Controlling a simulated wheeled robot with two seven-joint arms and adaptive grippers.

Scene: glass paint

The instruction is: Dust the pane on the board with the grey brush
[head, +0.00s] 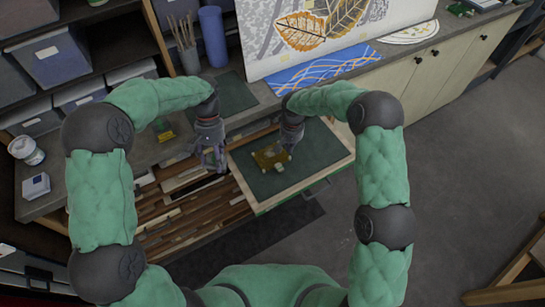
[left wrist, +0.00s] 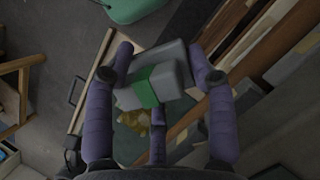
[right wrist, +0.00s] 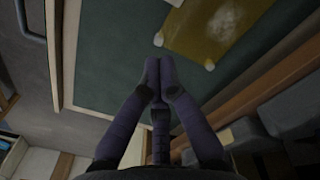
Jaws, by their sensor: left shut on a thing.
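The amber pane (head: 270,157) lies on the green-topped board (head: 310,157), which has a pale wooden rim. It also shows in the right wrist view (right wrist: 210,28), with a pale smudge and small pale pieces at its edge. My left gripper (head: 210,163) is left of the board, above the wood strips. In the left wrist view it is shut on the grey brush (left wrist: 182,72), which has a green band and pale bristles; the pane lies beyond, partly hidden. My right gripper (head: 288,150) is over the board beside the pane, its fingertips together with nothing visible between them.
A drawer of wood strips (head: 190,205) lies under and left of the board. On the worktop behind stand a blue cylinder (head: 212,37) and a cup of tools (head: 189,60). A large leaf picture (head: 320,30) stands at the back. Open floor lies to the right.

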